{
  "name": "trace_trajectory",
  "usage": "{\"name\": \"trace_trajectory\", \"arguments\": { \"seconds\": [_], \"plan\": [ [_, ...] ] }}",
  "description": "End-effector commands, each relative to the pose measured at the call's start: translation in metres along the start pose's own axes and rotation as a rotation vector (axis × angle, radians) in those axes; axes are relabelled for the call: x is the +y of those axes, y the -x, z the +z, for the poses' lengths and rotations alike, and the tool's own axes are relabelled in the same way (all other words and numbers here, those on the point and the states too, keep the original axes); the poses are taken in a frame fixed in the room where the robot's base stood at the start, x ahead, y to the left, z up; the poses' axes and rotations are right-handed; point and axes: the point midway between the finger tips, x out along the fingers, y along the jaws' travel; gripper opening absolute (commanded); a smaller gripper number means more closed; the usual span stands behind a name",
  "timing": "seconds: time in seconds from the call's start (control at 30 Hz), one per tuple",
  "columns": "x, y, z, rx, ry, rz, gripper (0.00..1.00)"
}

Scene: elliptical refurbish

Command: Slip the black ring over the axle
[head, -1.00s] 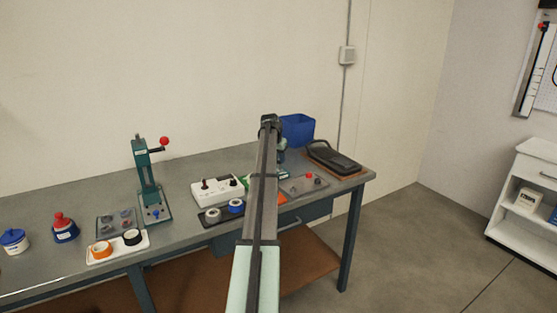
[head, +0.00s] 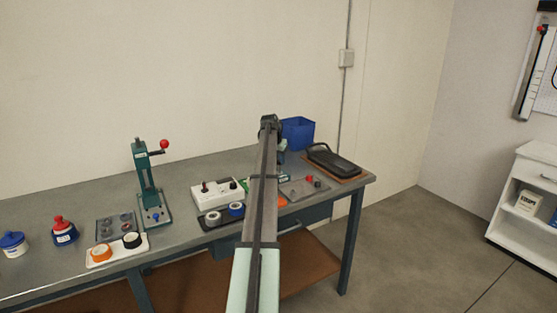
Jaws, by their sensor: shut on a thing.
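My arm reaches straight out over the right part of the bench (head: 185,178), and its links cover what lies behind them. Only a small part of my gripper (head: 282,158) shows, to the right of the forearm and above the bench. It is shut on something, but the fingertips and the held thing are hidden. A grey tray (head: 297,193) with small red and dark parts lies just right of the arm. I cannot make out the axle or the black ring for certain. A black roll (head: 131,240) lies in a white tray (head: 104,261) at the left.
A blue bin (head: 299,131) and a black case-like thing (head: 334,161) stand behind and right of my gripper. A white box with knobs (head: 210,194) and a dark tray with rolls (head: 210,225) lie left of the arm. A green press (head: 147,180) stands farther left.

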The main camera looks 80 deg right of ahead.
Motion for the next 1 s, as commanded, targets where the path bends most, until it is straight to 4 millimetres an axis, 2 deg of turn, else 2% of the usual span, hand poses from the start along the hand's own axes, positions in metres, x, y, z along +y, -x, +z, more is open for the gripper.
{"name": "trace_trajectory", "arguments": {
  "seconds": [0.1,0.13,0.23,0.53,1.0],
  "plan": [
    [0.0,0.0,0.0,0.0,0.0,0.0,0.0],
    [0.0,0.0,0.0,0.0,0.0,0.0,0.27],
    [0.0,0.0,0.0,0.0,0.0,0.0,0.36],
    [0.0,0.002,0.0,0.0,0.0,0.0,0.36],
    [0.0,0.032,0.0,0.001,0.0,0.0,0.36]
  ]
}}
